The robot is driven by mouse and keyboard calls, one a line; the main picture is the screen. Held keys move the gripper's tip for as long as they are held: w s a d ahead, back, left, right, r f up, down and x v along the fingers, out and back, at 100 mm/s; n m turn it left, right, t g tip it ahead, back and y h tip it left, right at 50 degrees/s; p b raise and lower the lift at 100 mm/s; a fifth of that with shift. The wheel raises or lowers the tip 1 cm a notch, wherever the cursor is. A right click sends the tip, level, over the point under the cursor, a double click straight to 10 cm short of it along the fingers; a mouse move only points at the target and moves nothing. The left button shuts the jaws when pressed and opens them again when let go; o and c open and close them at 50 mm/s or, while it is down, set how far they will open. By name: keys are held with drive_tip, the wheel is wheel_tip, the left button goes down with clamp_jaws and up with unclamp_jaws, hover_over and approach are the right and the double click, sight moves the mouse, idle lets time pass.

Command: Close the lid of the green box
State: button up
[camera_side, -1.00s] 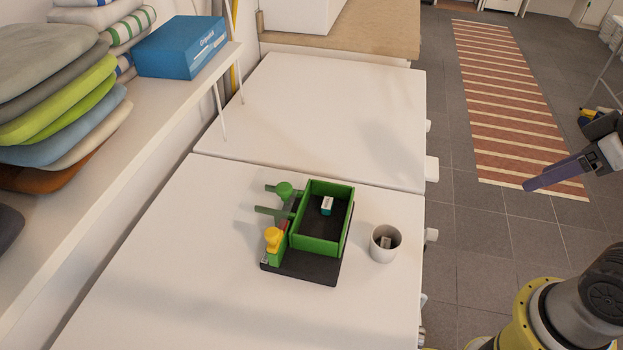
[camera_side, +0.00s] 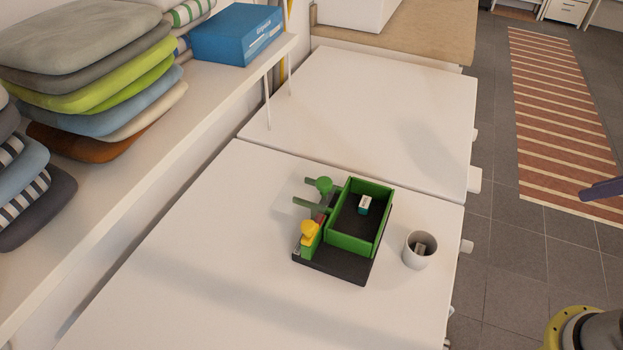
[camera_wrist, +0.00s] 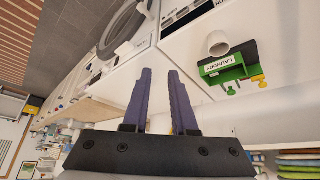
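The green box (camera_side: 358,244) stands on a dark base on the white worktop, with its top open. A small white and teal item (camera_side: 364,204) lies inside. Green arms (camera_side: 313,205) and a yellow-topped part (camera_side: 310,231) are at its left side. A faint see-through panel, possibly the lid, shows left of these arms; I cannot tell for sure. In the wrist view the box (camera_wrist: 221,68) bears a "LAUNDRY" label. My gripper (camera_wrist: 160,72) has its two purple fingers apart and empty.
A white cup (camera_side: 420,250) with something small inside stands just right of the box. It also shows in the wrist view (camera_wrist: 217,43). A shelf (camera_side: 140,150) at the left holds folded textiles and a blue carton (camera_side: 237,35). The worktop is otherwise mostly clear.

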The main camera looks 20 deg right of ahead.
drive_tip(key=shift+t, duration=0.4)
drive_tip(key=w+r, duration=0.4)
drive_tip(key=r, duration=0.1)
drive_tip(key=shift+w+a+r, duration=0.15)
drive_tip(key=shift+w+a, duration=0.05)
drive_tip(key=shift+a, duration=0.15)
clamp_jaws()
drive_tip(key=w+a+r+n, duration=0.1)
drive_tip(key=w+a+r, duration=0.25)
drive_tip(key=w, duration=0.35)
drive_tip(key=n+g+y, duration=0.2)
drive_tip(key=n+g, duration=0.2)
drive_tip(key=n, duration=0.2)
hover_over(306, 184)
drive_tip(key=s, duration=0.1)
wheel_tip(306, 184, down, 12)
drive_tip(key=x, duration=0.9)
drive_tip(key=shift+w+d+f, duration=0.15)
drive_tip(key=shift+w+f, duration=0.05)
drive_tip(key=shift+f, duration=0.05)
drive_tip(key=shift+s+d+r, duration=0.1)
drive_tip(key=shift+s+d, duration=0.6)
drive_tip(key=shift+s, duration=0.2)
drive_tip(key=shift+s+d, duration=0.5)
drive_tip(key=shift+s, duration=0.2)
